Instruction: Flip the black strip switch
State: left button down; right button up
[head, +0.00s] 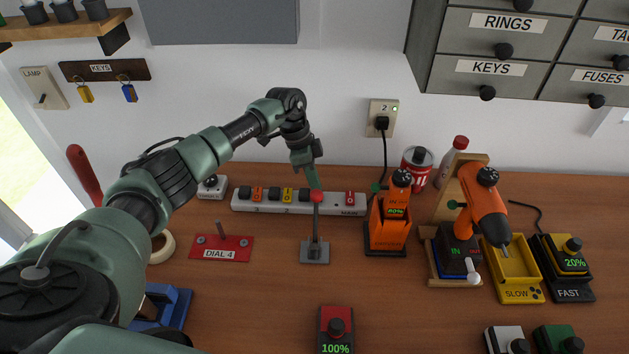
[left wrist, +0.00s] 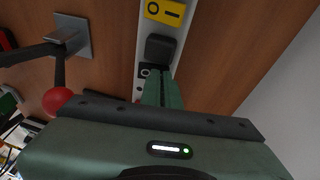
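The white power strip (head: 331,208) lies along the back of the bench and carries several coloured switches and black blocks. In the left wrist view, the black strip switch (left wrist: 147,71), marked with a circle, is partly hidden by my fingers. It sits just past a raised black block (left wrist: 160,49). My left gripper (head: 314,185) points down at the strip, and its fingers (left wrist: 162,76) are together with nothing between them. The tips are at or just above the black switch; I cannot tell whether they touch. In the head view the gripper and a red ball hide that switch. My right gripper is not in view.
A lever with a red ball (head: 317,197) stands close in front of my left gripper. The yellow switch (head: 287,195) and red switch (head: 350,199) are on the same strip. An orange charger (head: 388,225) stands to the right, and a red DIAL 4 plate (head: 221,248) lies front left.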

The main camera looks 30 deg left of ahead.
pick_arm(q)
jog(key=shift+s+d+f+p, duration=0.25)
jog(key=shift+s+f+p, duration=0.25)
jog(key=shift+s+p, duration=0.15)
jog(key=shift+w+a+r, duration=0.1)
jog(key=shift+w+r, duration=0.05)
jog(key=shift+r, duration=0.05)
jog(key=v, duration=0.2)
jog(key=b+v, duration=0.1)
jog(key=v, duration=0.2)
jog(key=b+v, duration=0.1)
jog(key=v, duration=0.2)
jog(key=shift+w, duration=0.3)
jog(key=shift+r, duration=0.15)
